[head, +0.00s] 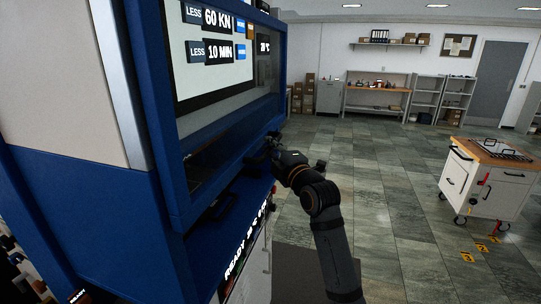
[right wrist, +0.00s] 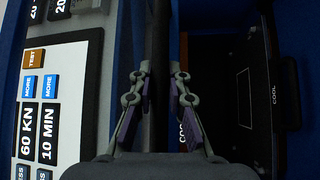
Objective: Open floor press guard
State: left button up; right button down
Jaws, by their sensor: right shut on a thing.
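The floor press (head: 75,190) is a tall blue machine filling the left of the head view. Its guard (head: 180,210) has a blue frame and a clear pane, with a dark interior showing behind it. My right gripper (head: 262,155) is at the guard's lower right edge in the head view. In the right wrist view, its fingers (right wrist: 160,85) close from both sides on a dark bar (right wrist: 161,35), which looks like the guard handle. The fingers hide part of the bar. My left gripper is not in view.
The press display (head: 215,55) shows force and time settings. A dark part marked COOL (right wrist: 255,90) shows in the right wrist view. A white wheeled cabinet (head: 490,190) stands at the right. Shelves and a workbench (head: 375,90) line the back wall.

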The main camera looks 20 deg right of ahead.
jog(key=shift+r, duration=0.35)
jog(key=c, duration=1.3)
grip_release()
jog(key=shift+f, duration=0.1)
jog(key=shift+s, duration=0.2)
jog(key=v, duration=1.1)
jog(key=shift+s, duration=0.25)
jog(key=shift+d, duration=0.1)
